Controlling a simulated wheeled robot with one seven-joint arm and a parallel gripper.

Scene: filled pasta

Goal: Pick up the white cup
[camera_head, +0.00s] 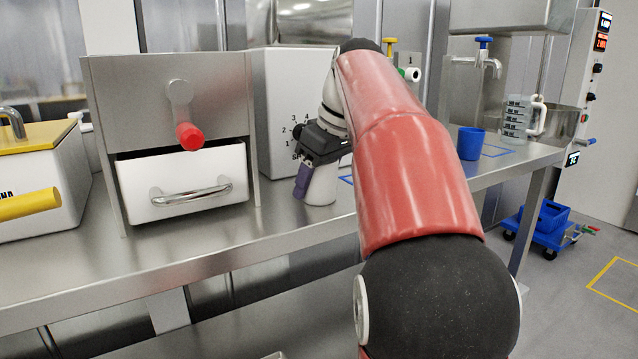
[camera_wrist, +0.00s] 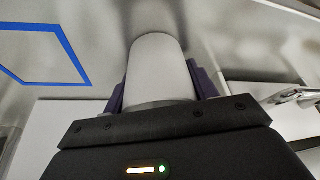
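The white cup (camera_head: 321,184) stands upright on the steel counter, partly hidden behind my gripper (camera_head: 303,180) in the head view. In the wrist view the white cup (camera_wrist: 158,66) sits between the two purple fingers of my gripper (camera_wrist: 159,85), one on each side. The fingers are spread about the cup's width. I cannot tell whether they press on it or stand just clear of it. The cup's lower part shows below the gripper in the head view and seems to rest on the counter.
A steel frame with a white drawer (camera_head: 190,186) and red knob stands left of the cup. A white box with numbers (camera_head: 285,110) is behind it. A blue cup (camera_head: 470,143) and a clear measuring jug (camera_head: 516,118) stand at the right. The counter front (camera_head: 250,230) is clear.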

